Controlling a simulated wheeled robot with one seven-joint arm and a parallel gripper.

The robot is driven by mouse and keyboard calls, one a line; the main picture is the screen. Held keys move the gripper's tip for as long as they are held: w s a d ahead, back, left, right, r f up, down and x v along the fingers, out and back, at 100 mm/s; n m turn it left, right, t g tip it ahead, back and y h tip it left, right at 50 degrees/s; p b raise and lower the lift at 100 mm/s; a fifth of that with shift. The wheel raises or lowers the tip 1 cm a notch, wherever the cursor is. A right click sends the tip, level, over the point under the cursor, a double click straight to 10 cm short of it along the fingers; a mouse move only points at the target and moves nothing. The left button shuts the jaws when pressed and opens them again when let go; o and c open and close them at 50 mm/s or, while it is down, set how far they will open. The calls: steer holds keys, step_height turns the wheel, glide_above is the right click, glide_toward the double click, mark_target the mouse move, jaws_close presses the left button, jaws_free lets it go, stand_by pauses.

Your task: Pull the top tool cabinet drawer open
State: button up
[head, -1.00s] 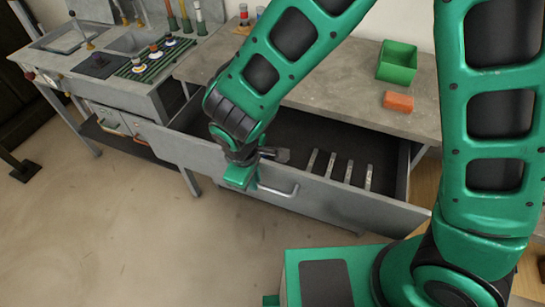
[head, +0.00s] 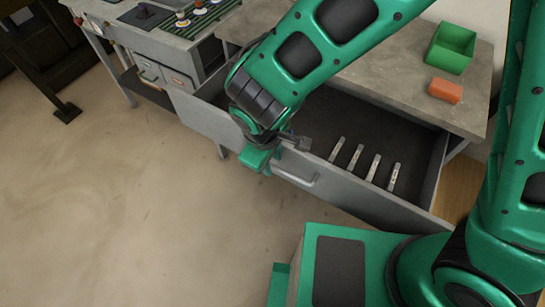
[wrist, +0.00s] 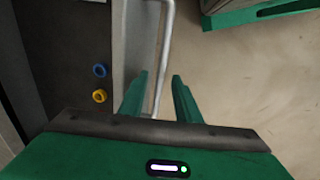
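The grey cabinet drawer (head: 345,198) stands well out from under the worktop, with its dark interior and several metal strips showing. Its bar handle (head: 297,178) is on the front face; my gripper covers the handle's left end in the head view. In the wrist view the handle (wrist: 166,40) runs down between the two green fingers of my gripper (wrist: 159,76). The fingers are apart, with a gap beside the bar, nearer the left finger. The drawer front's edge (wrist: 132,40) shows just left of the handle. The fingertips are hidden in the head view.
A green open box (head: 451,47) and an orange block (head: 445,91) sit on the worktop (head: 400,75). A blue ring (wrist: 100,70) and a yellow ring (wrist: 99,96) lie in the dark drawer interior. Open floor (head: 120,200) lies in front. My green base is close below the drawer.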

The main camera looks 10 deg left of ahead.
step_height(320, 180, up, 10)
steer(key=s, duration=0.1)
steer(key=shift+s+a+r, duration=0.25)
steer(key=shift+s+a, duration=0.05)
steer(key=shift+s, duration=0.1)
stand_by(0.7)
steer(key=w+d+r+m, duration=0.2)
steer(key=w+d+m, duration=0.1)
steer(key=d, duration=0.6)
steer(key=w+d+r+m+g+h, duration=0.1)
steer(key=w+d+r+m, duration=0.15)
steer(key=d, duration=0.55)
steer(key=w+d+r+m, duration=0.2)
steer(key=w+d+m, duration=0.15)
steer(key=d, duration=0.55)
steer(key=s+d+r+m+y, duration=0.1)
steer(key=s+d+m, duration=0.4)
steer(key=d, duration=0.6)
steer(key=s+d+r+m+g+y, duration=0.1)
steer(key=s+d+m, duration=0.5)
steer(key=s+d, duration=0.3)
steer(key=shift+s+d, duration=0.35)
steer(key=shift+d, duration=0.65)
steer(key=shift+w, duration=0.15)
